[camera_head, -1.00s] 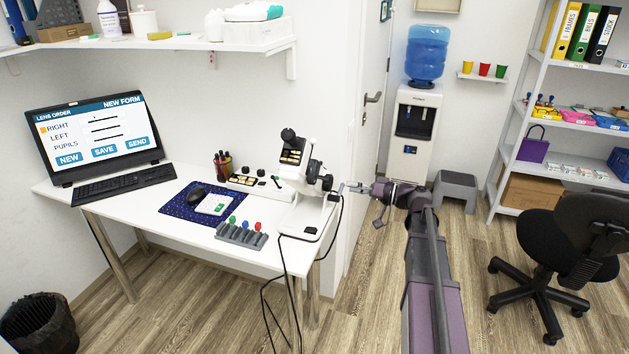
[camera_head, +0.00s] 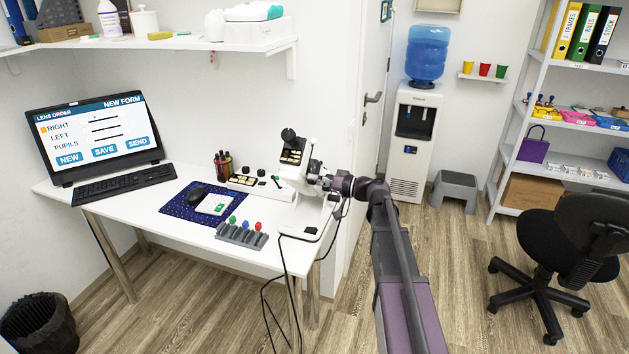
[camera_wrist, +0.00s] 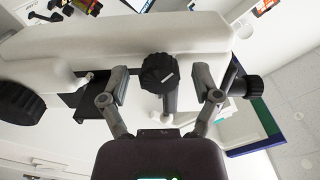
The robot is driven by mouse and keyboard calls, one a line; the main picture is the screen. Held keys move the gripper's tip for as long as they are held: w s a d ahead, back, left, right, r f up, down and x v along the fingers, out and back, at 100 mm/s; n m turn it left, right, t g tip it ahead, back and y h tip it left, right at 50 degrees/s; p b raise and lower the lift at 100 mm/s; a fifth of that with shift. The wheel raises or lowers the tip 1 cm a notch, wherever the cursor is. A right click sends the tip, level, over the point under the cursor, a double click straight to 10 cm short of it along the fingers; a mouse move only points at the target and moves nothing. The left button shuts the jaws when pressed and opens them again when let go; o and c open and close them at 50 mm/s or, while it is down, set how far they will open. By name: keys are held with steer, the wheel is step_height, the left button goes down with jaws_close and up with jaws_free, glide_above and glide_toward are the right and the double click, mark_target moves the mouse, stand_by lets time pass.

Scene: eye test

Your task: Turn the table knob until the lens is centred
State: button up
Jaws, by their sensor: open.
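The white lens meter (camera_head: 300,204) stands at the right end of the desk, its upper body tilted. My gripper (camera_head: 320,182) is at the right side of its body in the head view. In the wrist view, my gripper (camera_wrist: 160,78) is open, one finger on each side of a black ridged knob (camera_wrist: 158,72) with a white mark. Gaps show between the knob and both fingers. A larger black knob (camera_wrist: 20,103) is at the left and another black knob (camera_wrist: 254,87) at the right. I cannot tell which is the table knob. The lens cannot be made out.
A grey rack (camera_head: 241,235) with coloured-topped tools, a blue mat (camera_head: 175,212) and a keyboard (camera_head: 125,184) lie on the desk (camera_head: 150,235). Black cables (camera_head: 285,262) hang at its front right. A chair (camera_head: 560,250) stands at the right, with clear floor before it.

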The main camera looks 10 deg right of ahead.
steer(key=shift+a, duration=0.1)
jaws_close()
stand_by(0.3)
steer(key=shift+m, duration=1)
jaws_free()
